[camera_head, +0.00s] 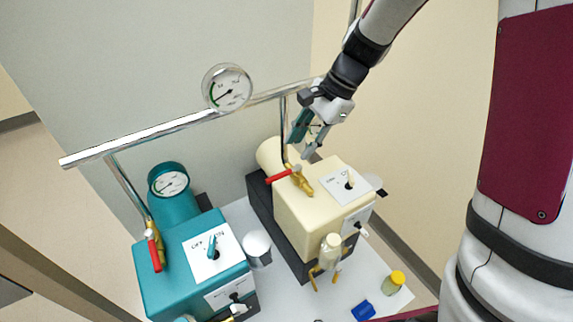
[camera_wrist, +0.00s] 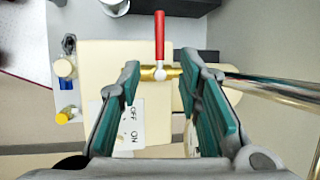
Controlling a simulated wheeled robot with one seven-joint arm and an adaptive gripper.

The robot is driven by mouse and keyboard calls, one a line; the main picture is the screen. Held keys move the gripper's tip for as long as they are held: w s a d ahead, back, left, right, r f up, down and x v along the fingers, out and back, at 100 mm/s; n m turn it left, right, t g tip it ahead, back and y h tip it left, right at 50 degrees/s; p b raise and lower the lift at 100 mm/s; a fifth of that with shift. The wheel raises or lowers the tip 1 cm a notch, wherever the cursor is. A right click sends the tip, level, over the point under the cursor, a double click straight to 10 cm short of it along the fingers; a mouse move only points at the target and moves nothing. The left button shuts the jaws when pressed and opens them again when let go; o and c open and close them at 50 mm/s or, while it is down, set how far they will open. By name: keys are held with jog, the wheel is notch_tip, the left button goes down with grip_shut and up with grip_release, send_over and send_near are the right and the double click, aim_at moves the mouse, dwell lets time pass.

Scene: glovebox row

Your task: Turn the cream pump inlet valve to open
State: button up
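The cream pump (camera_head: 312,210) stands on the bench right of the teal pump. Its inlet valve is a brass body (camera_head: 301,182) with a red lever (camera_head: 280,176) and joins a thin metal pipe. In the wrist view the red lever (camera_wrist: 159,36) stands crosswise to the brass body (camera_wrist: 152,72) and its pipe. My gripper (camera_head: 304,145) is above the valve in the head view. In the wrist view my gripper (camera_wrist: 160,72) is open and empty, with the teal-padded fingers either side of the brass body; the lever points away beyond the fingertips. Contact cannot be told.
The teal pump (camera_head: 190,250) has its own red lever (camera_head: 154,254). A horizontal pipe (camera_head: 190,120) with a gauge (camera_head: 228,88) runs behind. A white cup (camera_head: 257,248), a yellow-capped jar (camera_head: 393,283) and a blue item (camera_head: 363,312) are on the bench. The cream pump carries a switch panel (camera_head: 341,184).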

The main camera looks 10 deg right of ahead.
aim_at(284, 173)
jog(key=x, duration=0.8)
jog(key=shift+a+f, duration=0.1)
jog(key=shift+f, duration=0.25)
jog(key=shift+c, duration=0.4)
grip_shut()
